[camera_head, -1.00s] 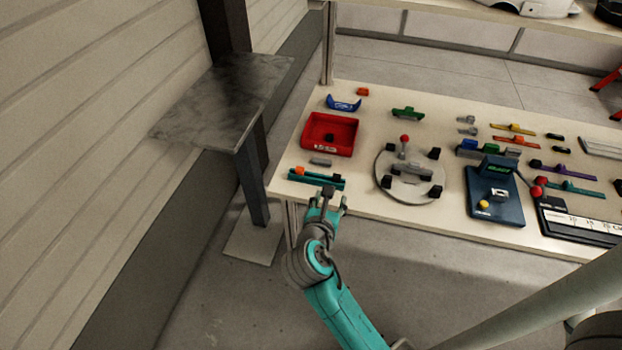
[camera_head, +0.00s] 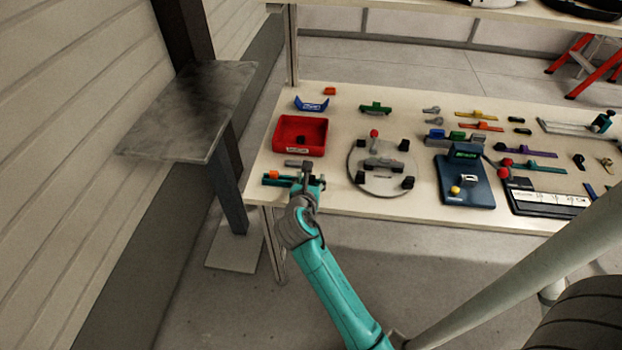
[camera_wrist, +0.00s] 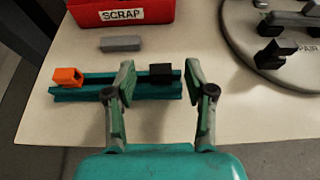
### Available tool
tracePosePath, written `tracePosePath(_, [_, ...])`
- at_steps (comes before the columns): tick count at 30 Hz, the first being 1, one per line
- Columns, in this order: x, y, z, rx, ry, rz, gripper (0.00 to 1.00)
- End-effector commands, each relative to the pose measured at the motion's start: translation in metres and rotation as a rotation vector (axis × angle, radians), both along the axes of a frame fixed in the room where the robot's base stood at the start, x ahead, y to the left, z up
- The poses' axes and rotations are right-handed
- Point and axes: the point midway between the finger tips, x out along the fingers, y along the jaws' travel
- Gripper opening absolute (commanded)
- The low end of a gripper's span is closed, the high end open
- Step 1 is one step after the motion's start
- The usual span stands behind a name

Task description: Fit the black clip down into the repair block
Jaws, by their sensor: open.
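The black clip (camera_wrist: 161,73) sits on the right part of a teal rail (camera_wrist: 95,88) in the wrist view. My gripper (camera_wrist: 159,84) is open, its two fingers showing left and right of the clip with gaps on both sides. Whether the tips are down at clip height is hard to tell. In the head view my gripper (camera_head: 308,176) is over the right end of the rail and hides the clip. The round plate (camera_head: 357,194) bears a grey block (camera_head: 383,165), likely the repair block; part of a "REPAIR" label shows beside it in the wrist view.
An orange piece (camera_wrist: 67,77) sits on the rail's left end. A loose grey bar (camera_wrist: 121,44) lies behind the rail, before the red scrap bin (camera_wrist: 122,14). Black posts (camera_wrist: 270,53) stand on the plate. A blue fixture (camera_head: 480,189) stands farther right.

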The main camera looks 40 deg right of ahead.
Motion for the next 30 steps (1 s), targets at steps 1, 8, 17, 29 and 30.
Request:
tracePosePath(1, [0.001,-0.002,-0.001,0.0,0.0,-0.001,0.54])
tracePosePath(8, [0.001,-0.002,-0.001,0.0,0.0,0.0,0.52])
tracePosePath(17, [0.001,-0.002,-0.001,0.0,0.0,0.0,0.1])
tracePosePath(29, [0.001,-0.002,0.017,0.0,-0.003,-0.001,0.1])
tracePosePath(30, [0.001,-0.002,0.023,-0.001,-0.004,0.0,0.1])
